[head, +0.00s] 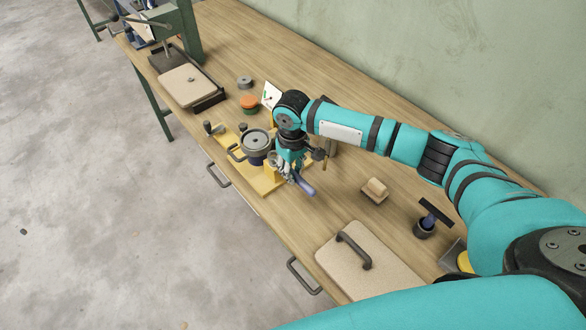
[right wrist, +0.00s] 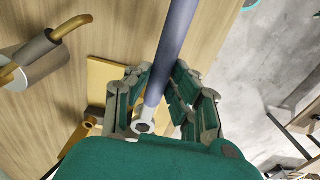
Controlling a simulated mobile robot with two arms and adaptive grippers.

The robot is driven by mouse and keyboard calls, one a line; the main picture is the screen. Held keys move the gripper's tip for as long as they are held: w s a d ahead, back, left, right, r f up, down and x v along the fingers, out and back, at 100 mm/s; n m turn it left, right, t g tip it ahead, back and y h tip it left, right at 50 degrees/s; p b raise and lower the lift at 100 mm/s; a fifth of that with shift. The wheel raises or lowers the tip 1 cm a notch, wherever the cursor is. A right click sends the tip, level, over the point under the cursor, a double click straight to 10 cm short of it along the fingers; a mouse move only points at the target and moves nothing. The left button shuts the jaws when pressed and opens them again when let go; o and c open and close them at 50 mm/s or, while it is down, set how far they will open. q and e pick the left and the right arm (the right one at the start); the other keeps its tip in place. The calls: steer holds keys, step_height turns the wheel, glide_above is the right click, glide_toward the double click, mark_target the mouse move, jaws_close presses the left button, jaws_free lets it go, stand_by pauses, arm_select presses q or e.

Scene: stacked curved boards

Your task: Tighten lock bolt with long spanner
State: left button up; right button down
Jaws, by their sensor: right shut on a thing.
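My right gripper (head: 288,168) is shut on the long spanner (head: 304,185) over the front part of the yellow fixture (head: 268,185). The spanner has a blue-purple handle. In the right wrist view the handle (right wrist: 173,48) runs up from between the fingers, and its pale metal head (right wrist: 145,118) shows below them. The fixture carries a round grey-topped part (head: 257,141) and a dark knob. I cannot make out the lock bolt; the gripper covers part of the fixture. My left gripper is not in view.
A tan board in a tray (head: 189,86) lies at the far left of the workbench. An orange-topped round part (head: 248,102) is behind the fixture. A wooden block (head: 375,190), a dark cup (head: 424,228) and a handled board (head: 365,270) are to the right.

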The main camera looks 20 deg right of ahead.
steer(key=shift+f+b, duration=0.35)
steer(key=shift+f, duration=0.7)
stand_by(0.4)
steer(key=shift+a+r+m+p, duration=0.15)
steer(key=shift+a+m+p, duration=0.2)
steer(key=shift+p, duration=0.35)
steer(key=w+a+m+p, duration=0.1)
steer(key=w+a+m, duration=0.2)
steer(key=a+m, duration=0.6)
steer(key=m, duration=0.5)
steer(key=shift+w+p, duration=0.2)
steer(key=shift+p, duration=0.1)
steer(key=shift+a, duration=0.1)
